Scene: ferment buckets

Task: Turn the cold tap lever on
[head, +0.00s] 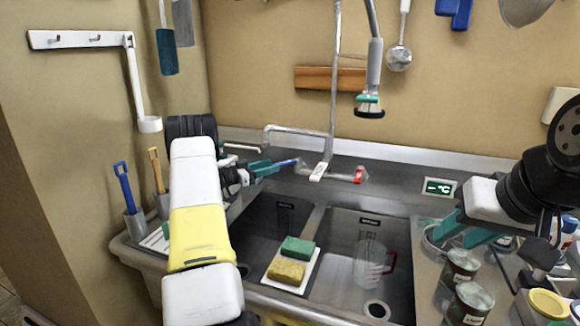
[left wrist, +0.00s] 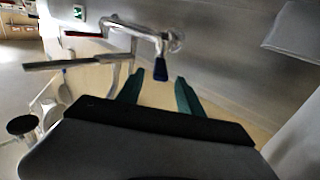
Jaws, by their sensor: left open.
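The cold tap lever, blue-ended (head: 286,162), sticks out to the left of the metal tap body behind the sink. In the left wrist view the blue lever end (left wrist: 161,72) lies between my two teal fingertips in the picture, with a gap on each side. My left gripper (head: 271,166) is open at this lever in the head view; whether a finger touches it I cannot tell. It also shows in the left wrist view (left wrist: 160,79). The red hot lever (head: 359,175) is on the tap's right. My right gripper (head: 464,243) is over the right counter, its opening unclear.
The tap's bent spout (head: 293,129) and upright pipe (head: 334,85) rise close to my left gripper. A spray head (head: 369,103) hangs above. The sink holds a green sponge (head: 297,247), a yellow sponge (head: 286,271) and a clear jug (head: 371,264). Jars (head: 470,303) stand at right.

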